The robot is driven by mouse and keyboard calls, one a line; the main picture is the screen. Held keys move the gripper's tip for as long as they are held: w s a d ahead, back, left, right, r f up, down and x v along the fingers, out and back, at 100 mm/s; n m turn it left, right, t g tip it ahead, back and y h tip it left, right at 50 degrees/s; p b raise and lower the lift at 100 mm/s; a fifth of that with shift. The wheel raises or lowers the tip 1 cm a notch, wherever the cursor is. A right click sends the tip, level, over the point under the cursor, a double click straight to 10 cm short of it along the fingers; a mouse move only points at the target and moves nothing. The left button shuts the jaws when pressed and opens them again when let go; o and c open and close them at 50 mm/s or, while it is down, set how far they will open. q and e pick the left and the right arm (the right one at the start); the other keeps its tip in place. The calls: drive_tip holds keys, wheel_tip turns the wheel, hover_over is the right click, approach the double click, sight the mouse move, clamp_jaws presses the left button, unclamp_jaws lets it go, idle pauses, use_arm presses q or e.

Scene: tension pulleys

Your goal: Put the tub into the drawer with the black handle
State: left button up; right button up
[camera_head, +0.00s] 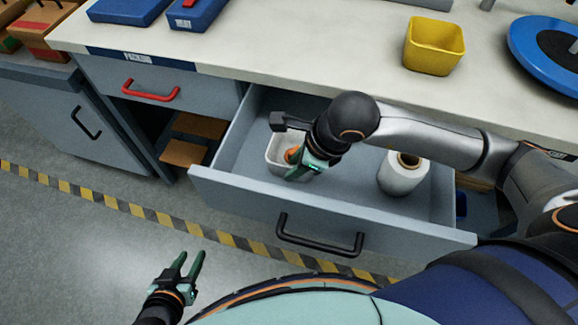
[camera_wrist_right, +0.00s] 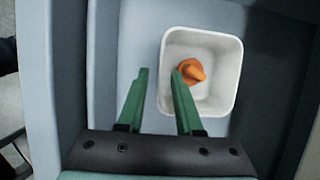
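A white tub (camera_head: 279,169) stands inside the open drawer with the black handle (camera_head: 317,238), toward its left end. An orange object (camera_wrist_right: 192,71) lies in the tub. The tub also shows in the right wrist view (camera_wrist_right: 222,88). My right gripper (camera_wrist_right: 159,74) is open at the tub, its fingers apart on either side of the tub's left wall in that view. In the head view my right gripper (camera_head: 303,172) partly hides the tub. My left gripper (camera_head: 190,256) is open and empty above the floor, in front of the drawer.
A white roll (camera_head: 402,174) stands in the right part of the drawer. A shut drawer with a red handle (camera_head: 150,92) is to the left. On the worktop (camera_head: 300,58) are a yellow bin (camera_head: 433,47) and a blue disc (camera_head: 540,45).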

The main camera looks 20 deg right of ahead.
drive_tip(key=p+v, duration=0.1)
drive_tip(key=v, duration=0.7)
